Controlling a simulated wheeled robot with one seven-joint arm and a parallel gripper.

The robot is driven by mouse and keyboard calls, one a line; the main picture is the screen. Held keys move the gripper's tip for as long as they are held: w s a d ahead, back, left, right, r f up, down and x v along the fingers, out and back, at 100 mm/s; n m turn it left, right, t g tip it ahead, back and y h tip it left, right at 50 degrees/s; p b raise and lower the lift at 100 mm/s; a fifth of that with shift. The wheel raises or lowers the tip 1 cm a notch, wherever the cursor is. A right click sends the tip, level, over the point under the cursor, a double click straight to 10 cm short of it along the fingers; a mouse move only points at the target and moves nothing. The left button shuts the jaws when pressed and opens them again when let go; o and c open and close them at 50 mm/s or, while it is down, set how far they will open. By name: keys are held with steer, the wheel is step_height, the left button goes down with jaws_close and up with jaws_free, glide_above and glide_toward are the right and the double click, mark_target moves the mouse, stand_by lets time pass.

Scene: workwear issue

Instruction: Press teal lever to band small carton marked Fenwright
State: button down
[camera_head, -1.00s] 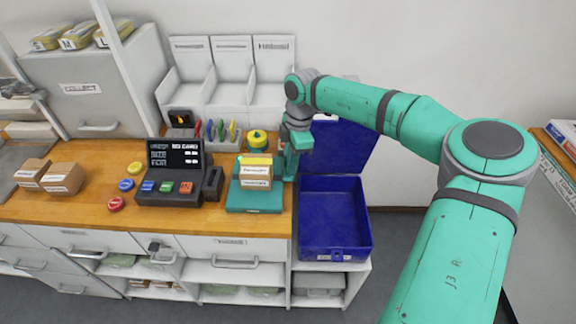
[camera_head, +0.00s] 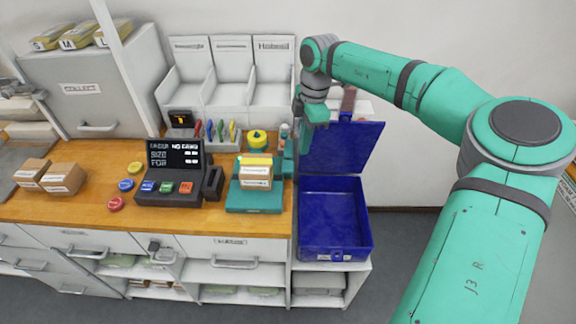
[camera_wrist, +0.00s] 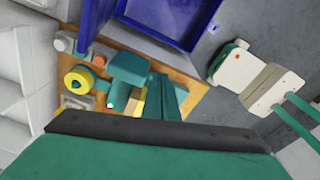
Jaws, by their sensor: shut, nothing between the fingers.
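A small brown carton (camera_head: 256,183) sits on the teal banding machine's base (camera_head: 254,208), with a yellow-topped part above it. Its label is too small to read for certain. A teal upright part (camera_head: 288,163), seemingly the lever, stands at the machine's right. It also seems to show in the wrist view (camera_wrist: 129,68), beside the carton's yellowish edge (camera_wrist: 139,96). My gripper (camera_head: 306,138) is shut and empty, above and right of the lever, over the blue crate's back left corner. Its fingertips are hard to make out.
A blue crate (camera_head: 366,222) with raised lid stands right of the counter. A dark console (camera_head: 172,196) reads "NO BAND". A yellow roll (camera_head: 256,138) sits behind the machine. Other cartons (camera_head: 64,178) lie at left. White bins (camera_head: 234,92) stand at the back.

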steer(key=shift+d+r, duration=0.2)
steer(key=shift+r, duration=1.9)
